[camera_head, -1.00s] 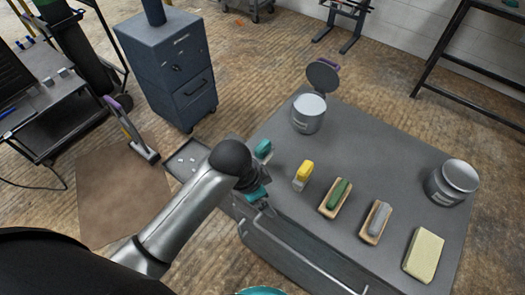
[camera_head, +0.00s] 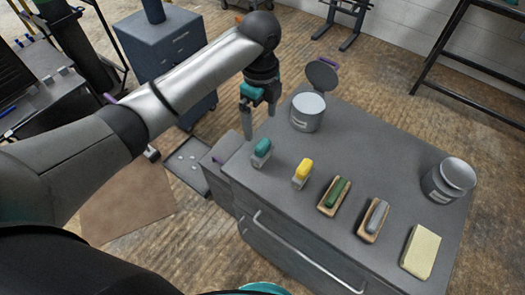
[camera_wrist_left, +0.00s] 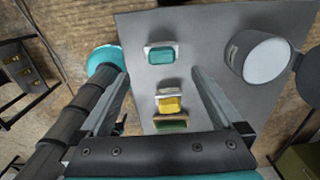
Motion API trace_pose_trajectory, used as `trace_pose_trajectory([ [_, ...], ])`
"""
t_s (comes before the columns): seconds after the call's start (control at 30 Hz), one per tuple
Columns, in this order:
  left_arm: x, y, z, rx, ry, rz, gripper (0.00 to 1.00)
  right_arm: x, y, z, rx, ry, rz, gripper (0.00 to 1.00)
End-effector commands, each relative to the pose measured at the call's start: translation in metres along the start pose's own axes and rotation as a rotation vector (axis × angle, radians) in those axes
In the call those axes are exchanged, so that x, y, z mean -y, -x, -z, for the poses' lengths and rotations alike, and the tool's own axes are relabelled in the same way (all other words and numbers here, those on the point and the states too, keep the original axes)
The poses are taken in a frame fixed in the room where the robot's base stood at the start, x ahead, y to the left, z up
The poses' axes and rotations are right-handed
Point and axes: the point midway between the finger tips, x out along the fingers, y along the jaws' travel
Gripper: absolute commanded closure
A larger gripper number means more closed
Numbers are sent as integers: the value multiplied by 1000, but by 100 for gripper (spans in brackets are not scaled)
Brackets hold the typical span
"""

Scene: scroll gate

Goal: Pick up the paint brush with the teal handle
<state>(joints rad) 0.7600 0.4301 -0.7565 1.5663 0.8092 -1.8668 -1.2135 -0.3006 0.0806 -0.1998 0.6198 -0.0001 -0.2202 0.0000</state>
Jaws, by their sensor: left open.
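The paint brush with the teal handle (camera_head: 262,148) lies at the left end of the grey cabinet top, left of the yellow-handled brush (camera_head: 302,170). In the left wrist view the teal-handled brush (camera_wrist_left: 162,54) shows whole, beyond the fingertips and between their lines. My left gripper (camera_head: 259,124) is open and points down above the far left edge of the cabinet top, apart from the brush. In the wrist view its fingers (camera_wrist_left: 161,76) are spread with nothing between them. My right gripper is not in view.
Brushes with green (camera_head: 336,192) and grey (camera_head: 376,216) handles and a cream sponge (camera_head: 421,252) continue the row on the cabinet top (camera_head: 385,150). An open paint can (camera_head: 307,112) stands behind the row, close to my gripper. Another can (camera_head: 448,180) stands at the right.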

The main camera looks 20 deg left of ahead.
Motion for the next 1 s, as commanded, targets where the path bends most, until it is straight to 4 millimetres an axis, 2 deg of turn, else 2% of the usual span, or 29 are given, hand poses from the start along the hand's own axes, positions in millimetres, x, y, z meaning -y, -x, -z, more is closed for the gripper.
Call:
trace_pose_trajectory([
  [0.1,-2,-30,1,-2,0,-6,0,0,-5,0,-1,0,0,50],
  [0.3,-1,-69,1,-2,2,-4,0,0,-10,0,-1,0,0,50],
  [0.57,0,-88,2,-1,1,0,0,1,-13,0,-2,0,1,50],
  [0.8,2,-124,4,-1,2,-3,0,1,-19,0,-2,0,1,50],
  [1.0,2,-137,4,1,1,1,0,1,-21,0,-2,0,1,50],
])
